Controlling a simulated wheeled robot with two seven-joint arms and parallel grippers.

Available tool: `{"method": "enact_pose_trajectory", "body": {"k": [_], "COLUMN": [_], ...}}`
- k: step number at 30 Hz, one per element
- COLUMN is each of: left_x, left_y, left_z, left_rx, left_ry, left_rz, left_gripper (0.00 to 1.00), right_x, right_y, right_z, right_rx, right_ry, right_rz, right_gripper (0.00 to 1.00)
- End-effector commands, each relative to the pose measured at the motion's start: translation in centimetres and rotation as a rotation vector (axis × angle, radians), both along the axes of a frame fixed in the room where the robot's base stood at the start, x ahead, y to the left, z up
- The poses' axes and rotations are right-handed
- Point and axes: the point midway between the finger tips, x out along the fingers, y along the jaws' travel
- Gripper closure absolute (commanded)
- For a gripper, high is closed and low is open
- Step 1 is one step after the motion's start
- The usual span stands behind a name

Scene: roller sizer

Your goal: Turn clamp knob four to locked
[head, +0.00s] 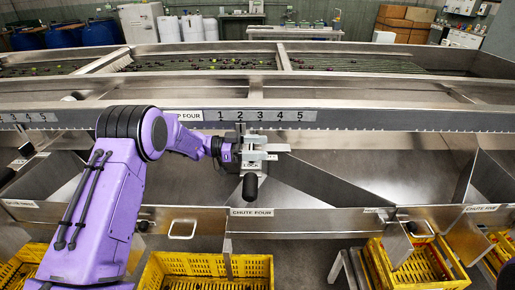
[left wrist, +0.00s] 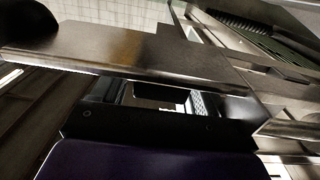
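The clamp of chute four (head: 252,160) is a metal block with a label reading LOCK, below the numbered scale. Its black knob (head: 250,187) hangs down at the front, below the block. A black rounded end, apparently this knob (left wrist: 25,25), shows at the upper left in the left wrist view. My left gripper (head: 236,151) is at the left side of the clamp, above the knob. In the left wrist view its fingers (left wrist: 160,98) stand apart, with a metal plate (left wrist: 110,50) across just beyond them. Contact with the clamp cannot be told. My right gripper is not in view.
A rail with scale numbers one to five (head: 262,116) runs above the clamp. The CHUTE FOUR plate (head: 251,212) is below it. Yellow crates (head: 207,265) stand on the floor. Sloping metal chute walls (head: 320,185) lie right of the clamp.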

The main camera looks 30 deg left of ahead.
Motion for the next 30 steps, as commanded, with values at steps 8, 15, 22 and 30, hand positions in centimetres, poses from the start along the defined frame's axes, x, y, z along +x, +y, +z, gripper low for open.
{"method": "enact_pose_trajectory", "body": {"k": [8, 15, 22, 30], "left_x": [0.0, -1.7, -3.8, -4.4], "left_y": [0.1, 3.9, 8.3, 9.6], "left_z": [-0.1, -0.3, -0.2, -0.1], "left_rx": [0.000, 0.000, 0.000, 0.000], "left_ry": [0.001, 0.000, -0.001, 0.001], "left_rz": [0.001, 0.004, 0.002, 0.000], "left_gripper": [0.26, 0.26, 0.26, 0.26], "right_x": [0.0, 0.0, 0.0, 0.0], "right_y": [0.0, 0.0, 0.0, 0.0], "right_z": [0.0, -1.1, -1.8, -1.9], "right_rx": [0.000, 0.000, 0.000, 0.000], "right_ry": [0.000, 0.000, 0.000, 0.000], "right_rz": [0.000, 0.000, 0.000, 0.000], "right_gripper": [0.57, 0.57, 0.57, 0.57]}}
